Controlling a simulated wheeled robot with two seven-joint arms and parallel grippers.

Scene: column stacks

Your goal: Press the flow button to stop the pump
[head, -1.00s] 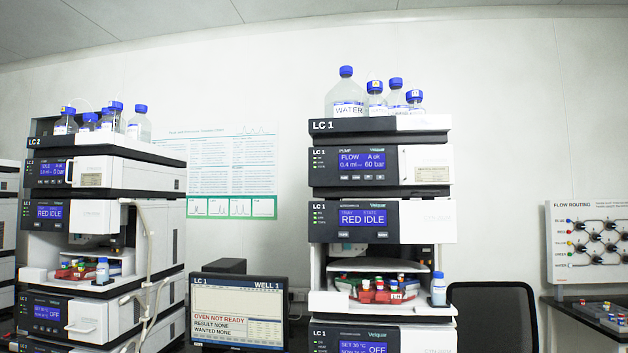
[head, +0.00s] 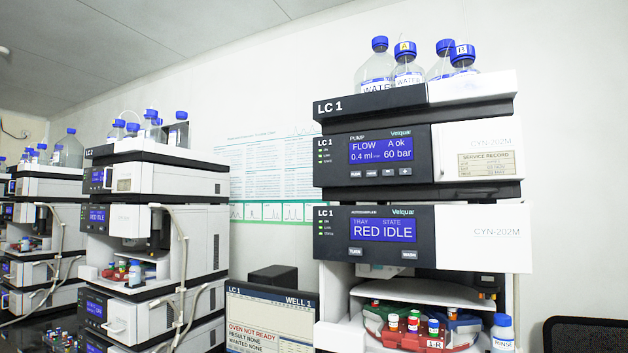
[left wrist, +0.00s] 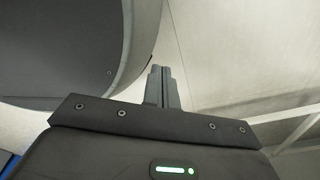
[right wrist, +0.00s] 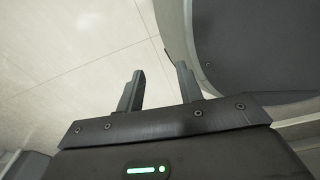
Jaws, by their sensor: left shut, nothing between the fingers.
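The LC 1 pump module (head: 476,150) is in the upper right of the head view. Its blue screen (head: 381,149) reads FLOW, 0.4 ml/min, A ok, 60 bar. A row of small buttons lies under the screen, with the flow button (head: 355,174) at its left end. My left gripper (left wrist: 162,75) shows in the left wrist view with its fingers together and nothing between them. My right gripper (right wrist: 160,82) shows in the right wrist view with its fingers apart and empty. Neither gripper shows in the head view, so both are away from the button there.
Bottles (head: 408,66) stand on top of the LC 1 stack. Below the pump are the autosampler (head: 480,232), reading RED IDLE, and a vial tray. A monitor (head: 270,318) stands left of it. The LC 2 stack (head: 180,180) is farther left. A dark chair (head: 588,335) is at lower right.

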